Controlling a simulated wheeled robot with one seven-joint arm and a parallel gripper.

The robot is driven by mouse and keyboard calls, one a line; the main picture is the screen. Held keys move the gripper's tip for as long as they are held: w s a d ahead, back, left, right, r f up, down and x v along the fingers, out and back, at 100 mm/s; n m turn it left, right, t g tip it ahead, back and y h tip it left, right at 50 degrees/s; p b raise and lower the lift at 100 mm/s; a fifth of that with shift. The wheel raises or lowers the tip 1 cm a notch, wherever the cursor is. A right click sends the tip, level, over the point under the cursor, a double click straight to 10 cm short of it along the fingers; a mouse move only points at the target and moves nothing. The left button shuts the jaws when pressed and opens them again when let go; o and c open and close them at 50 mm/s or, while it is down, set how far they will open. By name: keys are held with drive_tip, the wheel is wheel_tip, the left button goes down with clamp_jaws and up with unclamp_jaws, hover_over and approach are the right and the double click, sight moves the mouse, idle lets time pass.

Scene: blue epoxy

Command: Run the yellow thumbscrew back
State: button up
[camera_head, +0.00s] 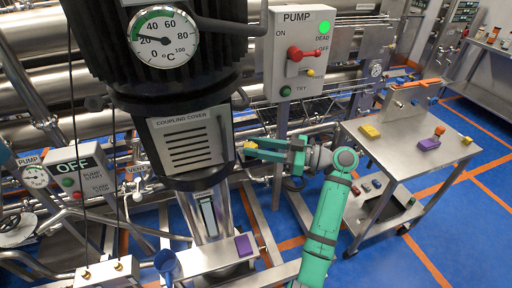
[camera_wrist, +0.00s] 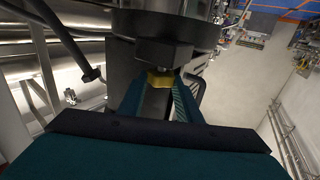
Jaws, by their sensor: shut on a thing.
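The yellow thumbscrew (camera_wrist: 160,79) sits at the side of the dark coupling cover housing, in the middle of the wrist view. In the head view its yellow end (camera_head: 249,147) shows at the right edge of the coupling cover (camera_head: 186,142). My gripper (camera_head: 256,149) reaches in from the right and its fingertips are at the thumbscrew. In the wrist view my gripper (camera_wrist: 160,88) is shut on it, one finger on each side. The coupling cover plate, with its slots, is against the housing. The screw's threaded part is hidden.
A pump isolator box (camera_head: 299,55) with a red handle stands just behind my arm. A gauge (camera_head: 163,37) is on the machine above the cover. Blue floor lies open at far right.

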drive_tip(key=shift+s+a+f, duration=0.1)
drive_tip(key=o, duration=0.8)
drive_tip(key=shift+c, duration=0.2)
drive_tip(key=v, duration=1.1)
drive_tip(key=shift+w, duration=0.2)
